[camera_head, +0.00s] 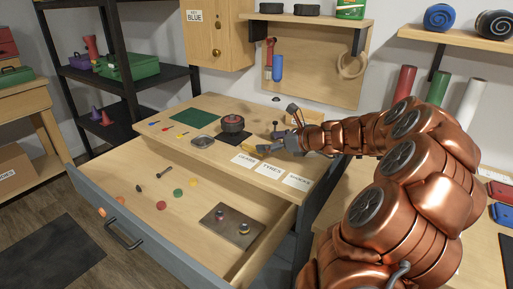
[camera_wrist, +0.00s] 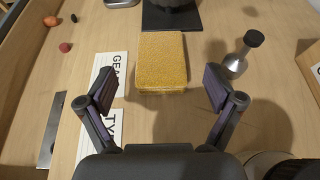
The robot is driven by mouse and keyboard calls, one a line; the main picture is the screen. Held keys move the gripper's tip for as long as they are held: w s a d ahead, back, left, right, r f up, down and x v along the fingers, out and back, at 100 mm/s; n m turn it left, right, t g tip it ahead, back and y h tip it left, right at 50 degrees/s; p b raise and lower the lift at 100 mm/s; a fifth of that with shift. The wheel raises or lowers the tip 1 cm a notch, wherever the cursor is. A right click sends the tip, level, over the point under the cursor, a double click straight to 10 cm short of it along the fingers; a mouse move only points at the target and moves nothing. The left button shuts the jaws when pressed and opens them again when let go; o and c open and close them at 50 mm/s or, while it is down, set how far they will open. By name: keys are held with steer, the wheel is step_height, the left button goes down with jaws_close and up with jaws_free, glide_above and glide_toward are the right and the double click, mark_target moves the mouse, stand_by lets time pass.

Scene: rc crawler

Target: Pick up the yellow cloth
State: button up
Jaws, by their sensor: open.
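The yellow cloth (camera_wrist: 161,60) is a thick, sponge-like block on the wooden worktop. In the wrist view it lies straight ahead, between and just beyond my fingertips. My gripper (camera_wrist: 160,90) is open and empty, with one finger to each side of the cloth's near end and clear gaps on both sides. In the head view the cloth (camera_head: 262,148) is a small yellow patch just left of my gripper (camera_head: 277,144), which partly hides it.
A dark bottle-like tool (camera_wrist: 236,64) stands close to the right of the cloth. A white label card (camera_wrist: 108,72) lies to the left. A black mat (camera_wrist: 172,18) is just behind it. An open drawer (camera_head: 150,215) with small parts juts out in front.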

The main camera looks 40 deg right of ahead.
mark_target(260, 143)
steer(key=x, duration=0.3)
steer(key=shift+w+f, duration=0.15)
steer(key=shift+f, duration=0.3)
steer(key=shift+w+a+f+b, duration=0.1)
steer(key=shift+w+a+b, duration=0.15)
steer(key=shift+w, duration=0.2)
steer(key=shift+d, duration=0.1)
steer(key=c, duration=1.1)
steer(key=shift+c, duration=0.2)
